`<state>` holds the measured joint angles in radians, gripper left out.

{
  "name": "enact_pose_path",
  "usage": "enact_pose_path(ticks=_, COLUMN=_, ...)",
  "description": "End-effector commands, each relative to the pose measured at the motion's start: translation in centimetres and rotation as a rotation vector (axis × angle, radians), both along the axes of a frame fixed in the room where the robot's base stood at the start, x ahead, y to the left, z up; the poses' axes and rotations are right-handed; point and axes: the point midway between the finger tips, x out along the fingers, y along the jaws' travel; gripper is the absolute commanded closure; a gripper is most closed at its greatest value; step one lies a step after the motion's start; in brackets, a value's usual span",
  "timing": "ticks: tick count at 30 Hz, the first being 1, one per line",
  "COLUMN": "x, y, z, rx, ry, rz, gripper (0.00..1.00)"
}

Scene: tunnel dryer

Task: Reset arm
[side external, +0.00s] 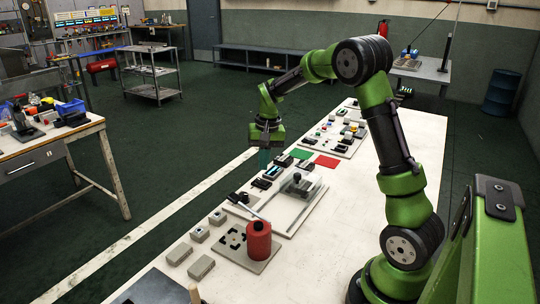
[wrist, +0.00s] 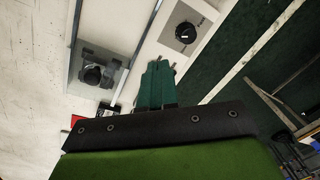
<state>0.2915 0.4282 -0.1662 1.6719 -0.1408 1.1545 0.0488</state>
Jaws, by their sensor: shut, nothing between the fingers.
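My gripper (side external: 264,160) hangs from my raised green arm, pointing down above the far-left edge of the long white table (side external: 400,160). In the wrist view the two dark green fingers (wrist: 156,82) are together, with nothing seen between them. The gripper is apart from the things on the table. Its exact height above the table is hard to tell.
Below stand a clear-covered unit with a black knob (side external: 297,184), a red cylinder (side external: 258,240) on a grey plate, grey blocks (side external: 201,267), and green (side external: 301,154) and red (side external: 327,161) squares. The table's right side is bare. A workbench (side external: 50,140) stands left, across the floor.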

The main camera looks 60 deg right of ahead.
Motion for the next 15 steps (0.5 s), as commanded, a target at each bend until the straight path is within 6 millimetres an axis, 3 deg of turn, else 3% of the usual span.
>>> enact_pose_path(ticks=1, x=-0.9, y=1.9, z=1.6, rx=0.003, ry=-0.038, rz=0.035, gripper=1.00)
enact_pose_path(ticks=6, x=-4.8, y=7.9, z=5.6, rx=0.004, ry=-0.162, rz=0.161, gripper=1.00)
enact_pose_path(ticks=15, x=-13.3, y=16.5, z=9.4, rx=-0.026, ry=-0.387, rz=0.378, gripper=1.00)
